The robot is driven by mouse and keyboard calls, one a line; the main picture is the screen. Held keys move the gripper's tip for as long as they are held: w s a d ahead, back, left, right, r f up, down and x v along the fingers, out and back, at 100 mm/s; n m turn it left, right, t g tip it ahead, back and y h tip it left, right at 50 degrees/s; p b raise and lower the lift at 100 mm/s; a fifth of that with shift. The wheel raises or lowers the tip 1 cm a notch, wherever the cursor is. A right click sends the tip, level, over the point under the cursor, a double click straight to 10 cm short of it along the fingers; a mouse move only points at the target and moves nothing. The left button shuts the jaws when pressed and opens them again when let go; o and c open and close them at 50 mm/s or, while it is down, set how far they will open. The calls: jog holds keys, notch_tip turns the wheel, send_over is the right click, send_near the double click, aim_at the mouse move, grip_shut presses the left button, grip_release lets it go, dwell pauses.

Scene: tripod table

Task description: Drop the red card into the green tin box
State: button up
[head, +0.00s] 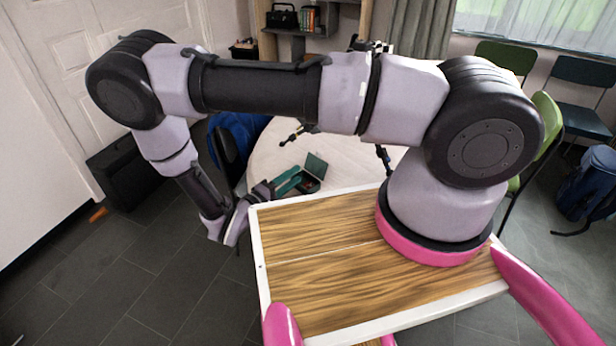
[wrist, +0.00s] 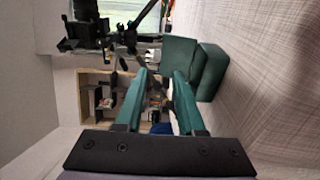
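The green tin box (head: 309,183) sits on the round table with its lid raised, at the centre of the head view. In the wrist view the green box (wrist: 193,68) lies just beyond and right of my fingertips. My gripper (head: 290,181) reaches in from the left at the box's near left side, low over the table. In the wrist view my gripper's (wrist: 163,80) teal fingers stand apart with a gap between them, and I see nothing held there. I cannot make out the red card in either view. The box's inside is too small to read.
The round pale table (head: 262,150) carries black tripod parts (head: 298,133) behind the box. A small orange thing (head: 98,214) lies on the floor by a black case (head: 130,172).

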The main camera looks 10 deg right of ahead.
jog(key=v, duration=0.6)
jog(key=shift+s+a, duration=0.25)
jog(key=shift+a, duration=0.1)
jog(key=w+d+r+m+g+y, duration=0.1)
jog(key=d+r+m+g+y, duration=0.25)
jog(key=r, duration=0.55)
jog(key=w+d+r+m+g+y, duration=0.15)
jog(key=r+g, duration=0.35)
jog(key=r, duration=0.5)
jog(key=w+d+r+m+g+y, duration=0.1)
jog(key=d+r+m+g+y, duration=0.25)
jog(key=r, duration=0.55)
jog(key=s+d+r+m+t+y, duration=0.1)
jog(key=s+d+r+t+y, duration=0.1)
jog(key=r, duration=0.5)
jog(key=s+d+r+t+y, duration=0.3)
jog(key=s+d+r+t, duration=0.1)
jog(key=r, duration=0.3)
jog(key=s+d+r+m+t+y, duration=0.1)
jog(key=s+d+r+t+y, duration=0.1)
jog(key=r, duration=0.5)
jog(key=shift+s+d+r+m+t+y, duration=0.3)
jog(key=shift+s+d+m+t+y, duration=0.1)
jog(key=shift+s+d+y, duration=0.35)
